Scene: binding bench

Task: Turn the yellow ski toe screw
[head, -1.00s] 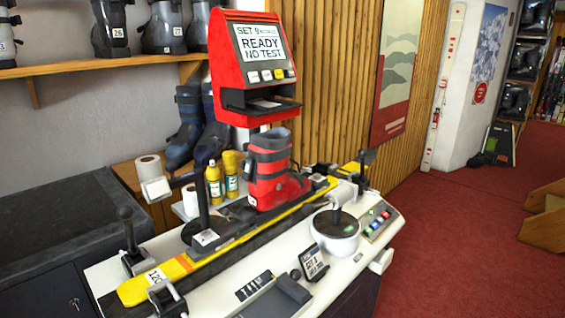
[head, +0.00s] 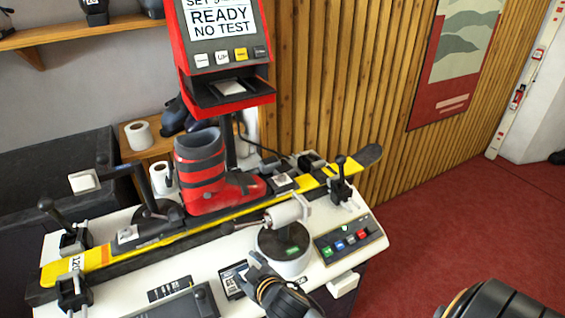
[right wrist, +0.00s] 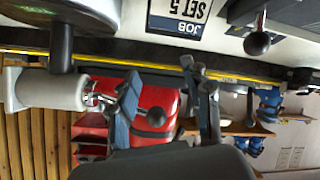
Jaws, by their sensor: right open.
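The yellow ski (head: 97,258) lies clamped along the bench. A red boot (head: 200,172) stands on it, with the toe piece (head: 283,183) just right of the boot's toe. I cannot make out the toe screw. My right gripper (head: 256,262) is at the bench's front side, below the round base of a white cylinder device. In the right wrist view, upside down, its two fingers (right wrist: 165,75) are apart and empty. The boot (right wrist: 160,95) and the ski's yellow edge (right wrist: 105,60) show beyond them. My left gripper is not in view.
The white cylinder (head: 287,211) and its round base (head: 285,262) stand between my right gripper and the toe piece. A button panel (head: 350,240) is right of them. Lever clamps (head: 341,185) rise along the ski. The red test machine (head: 222,60) stands behind.

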